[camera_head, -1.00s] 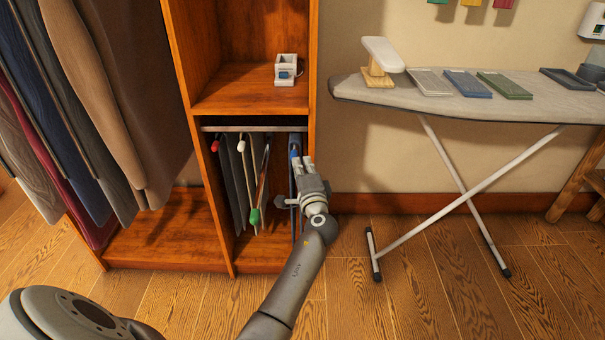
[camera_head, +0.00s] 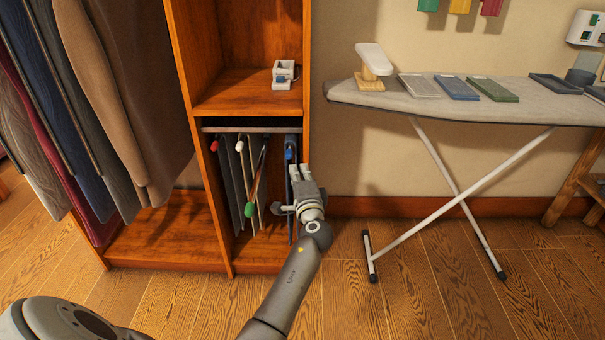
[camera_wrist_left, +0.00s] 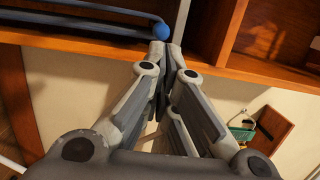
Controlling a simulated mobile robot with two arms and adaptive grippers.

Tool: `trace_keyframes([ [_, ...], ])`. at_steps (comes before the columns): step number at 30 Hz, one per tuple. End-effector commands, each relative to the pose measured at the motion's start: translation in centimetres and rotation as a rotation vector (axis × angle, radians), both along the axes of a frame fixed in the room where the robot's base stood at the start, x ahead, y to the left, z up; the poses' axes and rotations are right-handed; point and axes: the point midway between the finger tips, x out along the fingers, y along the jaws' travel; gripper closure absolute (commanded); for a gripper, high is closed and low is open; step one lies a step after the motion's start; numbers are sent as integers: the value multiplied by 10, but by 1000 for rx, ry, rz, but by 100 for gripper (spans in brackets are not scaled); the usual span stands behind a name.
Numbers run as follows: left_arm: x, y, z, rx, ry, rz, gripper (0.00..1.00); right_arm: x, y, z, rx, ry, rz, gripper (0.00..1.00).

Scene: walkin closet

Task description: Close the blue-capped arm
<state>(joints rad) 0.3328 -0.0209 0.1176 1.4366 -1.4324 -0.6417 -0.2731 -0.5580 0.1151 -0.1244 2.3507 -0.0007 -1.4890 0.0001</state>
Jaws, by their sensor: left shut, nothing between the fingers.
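The blue-capped arm shows by its blue cap (camera_head: 289,153) at the right of the lower closet compartment, beside the right side panel. Dark cloth hangs below it. In the wrist view the dark blue arm (camera_wrist_left: 85,27) runs in from the left and ends in a round blue cap (camera_wrist_left: 161,30). My left gripper (camera_head: 299,172) is shut and empty, its fingertips just below and right of the cap in the head view. In the wrist view the fingertips (camera_wrist_left: 163,47) are right at the cap; I cannot tell whether they touch. My right gripper is not in view.
Red (camera_head: 214,146), white (camera_head: 239,146) and green (camera_head: 249,210) capped arms share the compartment; the green one reaches lower and forward. The right side panel (camera_head: 306,100) stands close to my gripper. An ironing board (camera_head: 390,98) stands at right. Clothes (camera_head: 130,90) hang at left.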

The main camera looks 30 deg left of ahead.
Motion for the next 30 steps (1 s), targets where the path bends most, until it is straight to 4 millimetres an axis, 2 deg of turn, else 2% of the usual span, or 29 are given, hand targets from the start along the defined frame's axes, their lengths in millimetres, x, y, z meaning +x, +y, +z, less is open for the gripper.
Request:
trace_keyframes([
  [2, -9, -10, -1, -1, 2, -3, 100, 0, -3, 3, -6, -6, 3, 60],
  [12, -51, -49, -4, -1, 3, -3, 100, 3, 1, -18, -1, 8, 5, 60],
  [18, -68, -64, -5, 0, 3, -2, 100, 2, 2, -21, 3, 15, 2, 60],
  [23, -74, -65, -9, 57, 42, -3, 100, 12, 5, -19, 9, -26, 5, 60],
  [26, -77, -60, -16, 182, 131, -6, 100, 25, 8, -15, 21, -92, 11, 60],
  [30, -82, -50, -27, 449, 312, -5, 100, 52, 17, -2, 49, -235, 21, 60],
])
